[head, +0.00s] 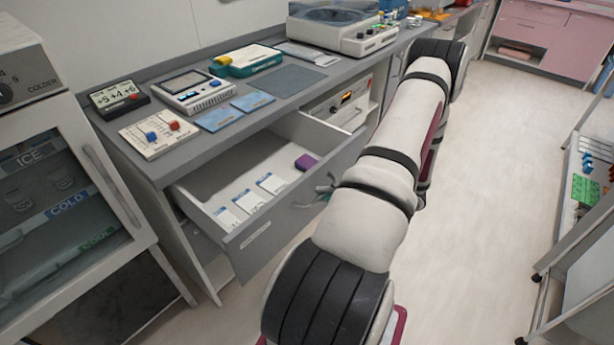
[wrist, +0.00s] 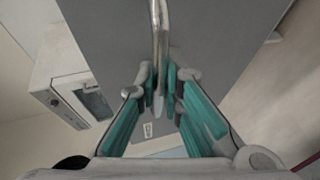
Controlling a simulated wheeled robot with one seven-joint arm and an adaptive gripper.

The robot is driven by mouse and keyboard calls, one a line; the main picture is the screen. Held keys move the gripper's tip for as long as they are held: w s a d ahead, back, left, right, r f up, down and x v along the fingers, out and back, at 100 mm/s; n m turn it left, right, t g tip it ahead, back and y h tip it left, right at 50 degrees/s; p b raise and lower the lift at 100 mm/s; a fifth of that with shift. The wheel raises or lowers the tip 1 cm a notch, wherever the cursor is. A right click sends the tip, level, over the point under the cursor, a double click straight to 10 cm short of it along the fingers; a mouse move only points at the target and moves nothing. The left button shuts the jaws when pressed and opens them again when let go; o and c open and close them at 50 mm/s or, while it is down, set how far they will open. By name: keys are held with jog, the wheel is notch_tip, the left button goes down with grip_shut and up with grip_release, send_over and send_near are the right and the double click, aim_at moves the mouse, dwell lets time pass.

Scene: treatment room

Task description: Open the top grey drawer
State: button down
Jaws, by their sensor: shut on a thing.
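The top grey drawer (head: 262,246) is pulled well out of the counter in the head view. Inside it lie several white-and-blue packets and a purple block (head: 306,162). Its grey front also fills much of the wrist view (wrist: 105,35). My gripper (wrist: 160,98) is shut on the metal drawer handle (wrist: 159,30), which runs between its teal fingers. In the head view the gripper (head: 326,188) shows only in part at the drawer front, and my arm hides the right end of the front.
A cooler with a glass door (head: 50,185) stands left of the drawer. The counter (head: 140,160) above carries several devices and blue cards. A rack (head: 590,190) stands at the far right. The pale floor (head: 480,200) between is clear.

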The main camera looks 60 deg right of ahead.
jog(key=s+a+p, duration=0.2)
jog(key=s, duration=0.9)
jog(key=shift+s+a, duration=0.15)
jog(key=shift+a, duration=0.15)
jog(key=shift+r, duration=0.1)
jog(key=c, duration=1.7)
grip_release()
jog(key=shift+s, duration=0.15)
jog(key=v, duration=1.1)
jog(key=shift+s, duration=0.35)
jog(key=shift+r, duration=0.1)
